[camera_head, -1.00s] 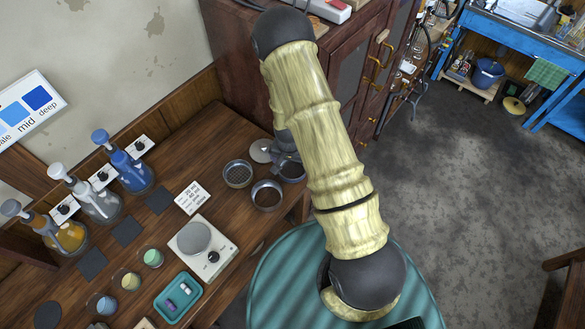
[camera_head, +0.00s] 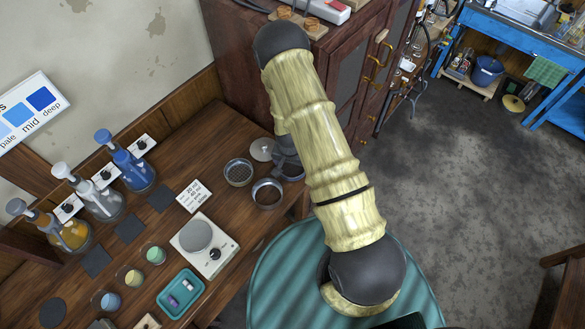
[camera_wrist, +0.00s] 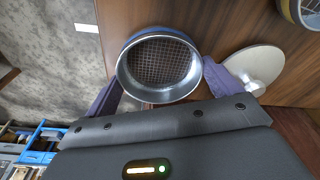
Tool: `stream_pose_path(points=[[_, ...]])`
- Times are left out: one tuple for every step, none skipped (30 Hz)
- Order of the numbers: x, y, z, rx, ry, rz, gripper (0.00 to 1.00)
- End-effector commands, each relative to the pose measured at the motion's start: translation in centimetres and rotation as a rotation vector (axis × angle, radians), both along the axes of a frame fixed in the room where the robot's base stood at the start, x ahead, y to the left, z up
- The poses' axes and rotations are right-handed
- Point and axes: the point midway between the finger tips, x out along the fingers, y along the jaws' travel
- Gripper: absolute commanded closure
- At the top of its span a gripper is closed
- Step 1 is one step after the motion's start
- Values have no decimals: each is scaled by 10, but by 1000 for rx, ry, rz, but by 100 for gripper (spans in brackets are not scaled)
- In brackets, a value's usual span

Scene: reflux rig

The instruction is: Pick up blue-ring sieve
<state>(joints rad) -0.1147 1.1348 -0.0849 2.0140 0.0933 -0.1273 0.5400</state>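The blue-ring sieve (camera_wrist: 160,66) is a round metal sieve with a mesh floor and a blue band on its outer wall. In the wrist view it lies between the two purple-grey fingers of my gripper (camera_wrist: 161,82), one finger close at each side. Whether both fingers press on its wall cannot be told. In the head view the sieve (camera_head: 292,172) is partly hidden by my dark gripper (camera_head: 285,153). It is near the right edge of the wooden bench, and I cannot tell whether it is clear of the bench.
Two more sieves (camera_head: 238,172) and (camera_head: 267,194) are close on the left, with a pale round disc (camera_head: 262,149) behind. A white scale (camera_head: 206,245), a teal tray (camera_head: 181,293) and several bottles stand farther left. A wooden cabinet (camera_head: 345,75) stands behind. Open floor lies right.

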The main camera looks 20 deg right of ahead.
Motion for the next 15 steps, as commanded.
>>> stream_pose_path(points=[[0, 0, 0, 0, 0, 0, 26], [0, 0, 0, 0, 0, 0, 31], [0, 0, 0, 0, 0, 0, 35], [0, 0, 0, 1, -1, 0, 35], [0, 0, 0, 1, -1, 0, 35], [0, 0, 0, 1, -1, 0, 35], [0, 0, 0, 1, -1, 0, 35], [0, 0, 0, 1, -1, 0, 35], [0, 0, 0, 1, -1, 0, 35], [0, 0, 1, 0, -1, 0, 35], [0, 0, 1, 0, -1, 0, 35], [0, 0, 2, 0, -1, 0, 35], [1, 0, 3, 0, -1, 0, 35], [1, 0, 4, 0, -1, 0, 35], [1, 0, 6, 0, -1, 0, 35]])
